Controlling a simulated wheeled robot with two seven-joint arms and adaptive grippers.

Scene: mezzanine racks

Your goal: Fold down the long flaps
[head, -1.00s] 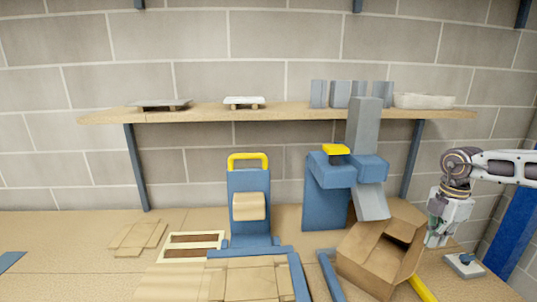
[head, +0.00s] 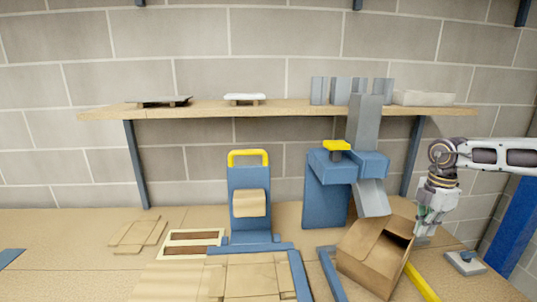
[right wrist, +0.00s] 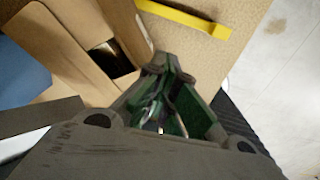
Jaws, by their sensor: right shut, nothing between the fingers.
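A brown cardboard box (head: 368,256) stands at the right of the bench, set at an angle. One broad flap (head: 385,225) lies over much of its top, and a dark gap shows at its right side. In the right wrist view the box (right wrist: 65,50) fills the upper left, with a dark slot (right wrist: 112,58) between its panels. My right gripper (head: 421,234) is shut and empty, just right of the box's open side. Its green fingers (right wrist: 165,100) show close to the box edge; I cannot tell whether they touch it. My left gripper is not in view.
A yellow bar (head: 420,283) and a blue bar (head: 331,277) flank the box. A blue dispenser with a grey chute (head: 372,197) stands behind it. A small switch block (head: 465,263) sits at right. Flat cardboard (head: 250,278) lies at centre.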

